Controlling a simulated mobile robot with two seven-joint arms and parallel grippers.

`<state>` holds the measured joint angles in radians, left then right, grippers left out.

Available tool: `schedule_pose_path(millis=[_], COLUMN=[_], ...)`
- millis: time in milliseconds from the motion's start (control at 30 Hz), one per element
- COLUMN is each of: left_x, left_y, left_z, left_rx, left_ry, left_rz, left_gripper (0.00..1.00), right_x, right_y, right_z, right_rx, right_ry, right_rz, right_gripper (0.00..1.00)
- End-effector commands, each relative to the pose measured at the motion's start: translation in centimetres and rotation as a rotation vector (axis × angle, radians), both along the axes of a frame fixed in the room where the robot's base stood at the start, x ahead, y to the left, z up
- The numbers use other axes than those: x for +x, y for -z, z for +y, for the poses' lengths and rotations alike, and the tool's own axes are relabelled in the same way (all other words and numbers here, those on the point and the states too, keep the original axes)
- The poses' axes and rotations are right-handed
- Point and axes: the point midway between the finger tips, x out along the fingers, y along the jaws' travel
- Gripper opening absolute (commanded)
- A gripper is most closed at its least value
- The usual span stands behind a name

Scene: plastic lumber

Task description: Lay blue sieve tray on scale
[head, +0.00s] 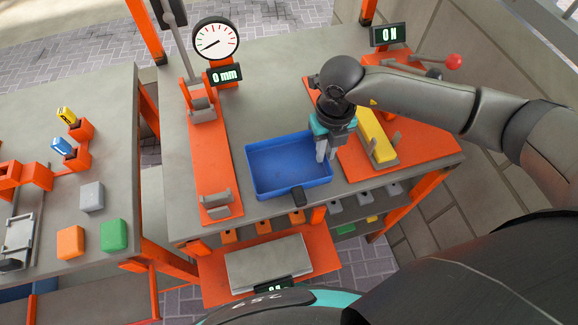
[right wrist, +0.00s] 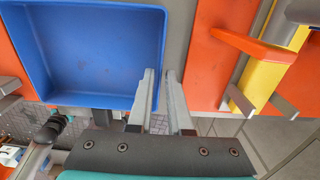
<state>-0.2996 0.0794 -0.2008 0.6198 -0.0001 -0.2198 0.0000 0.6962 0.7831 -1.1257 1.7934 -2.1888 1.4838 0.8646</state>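The blue tray (head: 284,167) lies flat on the grey workbench, and its interior looks empty. My right gripper (head: 325,150) points down at the tray's right side. In the right wrist view the fingers (right wrist: 163,80) are apart with a narrow gap, beside the right wall of the tray (right wrist: 90,45); whether they straddle the rim is unclear. The scale looks to be the grey plate (head: 265,263) on a low orange shelf in front of the bench, with a partly hidden display (head: 274,286). My left gripper is not seen.
An orange fixture with a yellow bar (head: 377,138) stands right of the tray. An orange rail with a dial gauge (head: 216,38) stands left. A force display (head: 390,34) is at the back. A side table (head: 40,110) holds coloured blocks. The scale plate is bare.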

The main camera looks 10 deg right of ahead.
Motion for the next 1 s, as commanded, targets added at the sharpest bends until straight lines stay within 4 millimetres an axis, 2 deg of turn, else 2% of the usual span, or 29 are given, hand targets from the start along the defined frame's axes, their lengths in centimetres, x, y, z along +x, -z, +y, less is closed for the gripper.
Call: schedule_pose_path(millis=[33,133,1000], left_x=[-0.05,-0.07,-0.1], left_y=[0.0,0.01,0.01], left_z=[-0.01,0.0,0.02], left_rx=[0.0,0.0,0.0], left_ry=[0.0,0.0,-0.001], left_rz=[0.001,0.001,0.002], left_gripper=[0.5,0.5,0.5], right_x=[0.01,0.01,0.03], right_y=[-0.02,-0.03,-0.05], right_z=[0.0,0.0,0.0], right_rx=[0.0,0.0,0.0], right_ry=[0.0,0.0,0.0], right_rz=[0.0,0.0,-0.001], right_gripper=[0.11,0.0,0.0])
